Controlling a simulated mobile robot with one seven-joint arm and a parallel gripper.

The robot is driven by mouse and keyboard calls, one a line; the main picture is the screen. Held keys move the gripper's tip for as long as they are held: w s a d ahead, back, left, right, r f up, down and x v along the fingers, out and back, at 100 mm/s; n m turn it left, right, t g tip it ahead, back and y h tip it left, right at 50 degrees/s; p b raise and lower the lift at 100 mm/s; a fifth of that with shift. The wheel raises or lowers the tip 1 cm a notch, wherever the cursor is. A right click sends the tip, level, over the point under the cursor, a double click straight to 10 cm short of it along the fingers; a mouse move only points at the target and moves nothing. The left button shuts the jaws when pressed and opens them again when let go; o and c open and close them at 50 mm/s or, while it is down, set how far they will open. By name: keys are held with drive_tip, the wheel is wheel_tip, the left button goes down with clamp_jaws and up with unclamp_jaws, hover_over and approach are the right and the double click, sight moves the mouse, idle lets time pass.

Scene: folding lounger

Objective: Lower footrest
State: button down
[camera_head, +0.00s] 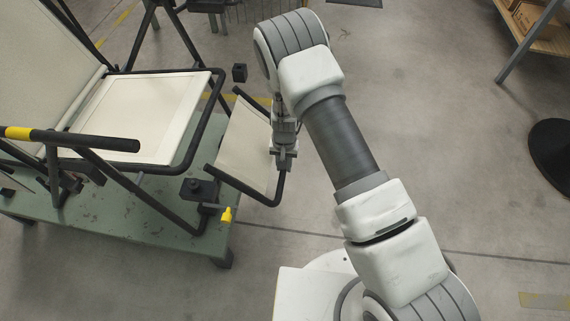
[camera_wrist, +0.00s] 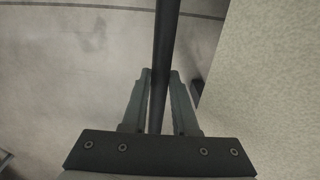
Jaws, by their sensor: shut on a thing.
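The folding lounger stands on a green platform at the left, with a cream seat (camera_head: 140,113) and a dark tube frame. Its footrest (camera_head: 247,146) is a cream panel in a dark U-shaped tube, hanging out beyond the front of the seat and tilted. My gripper (camera_head: 284,156) is at the outer tube of the footrest. In the wrist view my gripper (camera_wrist: 160,90) has its two fingers on either side of the dark footrest tube (camera_wrist: 165,45), shut on it. The cream footrest panel (camera_wrist: 265,95) fills the right of that view. The arm hides part of the tube in the head view.
The green platform (camera_head: 140,222) carries the lounger. A yellow-tipped lever (camera_head: 227,214) and a black block sit at the lounger's front corner. A black armrest with a yellow band (camera_head: 18,133) is at left. A wooden shelf (camera_head: 540,35) and a black round base (camera_head: 553,150) stand at right. Floor between is clear.

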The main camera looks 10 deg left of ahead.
drive_tip(key=shift+s+d+f, duration=0.15)
drive_tip(key=shift+d+f, duration=0.15)
drive_tip(key=shift+d, duration=0.3)
drive_tip(key=c, duration=0.8)
unclamp_jaws()
drive_tip(key=shift+o, duration=0.5)
drive_tip(key=shift+a, duration=0.2)
drive_tip(key=shift+a+r+p, duration=0.15)
drive_tip(key=shift+r+p, duration=0.15)
drive_tip(key=shift+r, duration=0.3)
wheel_tip(320, 180, up, 16)
drive_tip(key=p, duration=0.5)
drive_tip(key=shift+r, duration=0.15)
